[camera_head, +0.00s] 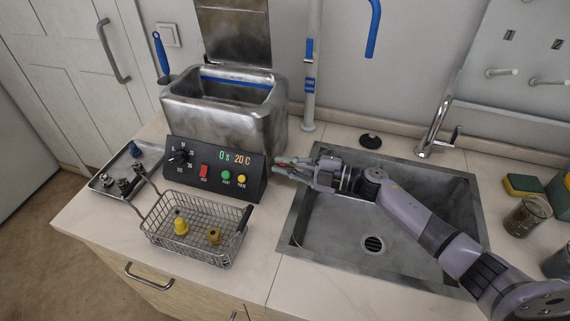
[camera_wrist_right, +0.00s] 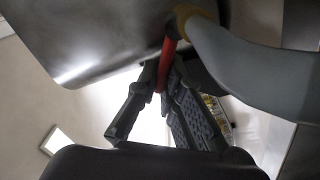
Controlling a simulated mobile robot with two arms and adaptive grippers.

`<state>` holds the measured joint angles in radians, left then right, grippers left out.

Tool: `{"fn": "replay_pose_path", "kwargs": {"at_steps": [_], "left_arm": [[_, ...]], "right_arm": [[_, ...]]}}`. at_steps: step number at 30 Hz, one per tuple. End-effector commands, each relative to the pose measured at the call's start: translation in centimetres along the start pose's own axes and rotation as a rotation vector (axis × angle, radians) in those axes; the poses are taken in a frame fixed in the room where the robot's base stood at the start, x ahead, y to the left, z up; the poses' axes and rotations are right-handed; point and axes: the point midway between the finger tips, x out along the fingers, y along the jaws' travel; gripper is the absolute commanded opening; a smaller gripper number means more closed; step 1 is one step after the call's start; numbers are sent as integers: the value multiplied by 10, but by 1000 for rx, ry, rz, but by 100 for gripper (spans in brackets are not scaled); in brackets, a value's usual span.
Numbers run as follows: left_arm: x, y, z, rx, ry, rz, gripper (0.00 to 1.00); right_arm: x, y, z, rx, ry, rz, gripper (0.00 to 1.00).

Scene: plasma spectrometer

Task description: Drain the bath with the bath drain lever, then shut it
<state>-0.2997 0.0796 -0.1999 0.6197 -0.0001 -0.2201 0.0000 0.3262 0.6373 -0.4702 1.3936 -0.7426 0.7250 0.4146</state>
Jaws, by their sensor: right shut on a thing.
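The steel bath (camera_head: 270,125) stands at the back of the counter, its lid raised. Its front panel (camera_head: 212,185) has a dial, coloured buttons and a lit display. The red drain lever (camera_wrist_right: 168,58) shows in the right wrist view under the bath's metal body (camera_wrist_right: 95,35), beside a grey hose (camera_wrist_right: 245,65) with a yellowish collar. My right gripper (camera_head: 281,167), low at the bath's right side, is shut on the red lever; its dark fingers show in the wrist view (camera_wrist_right: 165,88). The water inside the bath cannot be made out. My left gripper is not in view.
The sink (camera_head: 340,235) lies under my right arm, with a faucet (camera_head: 436,125) behind it. A wire basket (camera_head: 195,245) holding yellow and brown pieces stands before the bath. A metal tray (camera_head: 105,185) with small parts is at left. Beakers and a sponge stand at right.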

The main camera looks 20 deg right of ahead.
Motion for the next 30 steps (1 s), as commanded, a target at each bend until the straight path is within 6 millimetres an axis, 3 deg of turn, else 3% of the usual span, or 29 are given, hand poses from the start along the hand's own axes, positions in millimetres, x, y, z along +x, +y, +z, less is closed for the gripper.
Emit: {"fn": "replay_pose_path", "kwargs": {"at_steps": [17, 30], "left_arm": [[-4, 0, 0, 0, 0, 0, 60], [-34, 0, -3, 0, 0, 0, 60]], "right_arm": [[0, 2, 0, 26, -1, -1, 0], [0, 20, 1, 317, -3, -1, 0]]}}
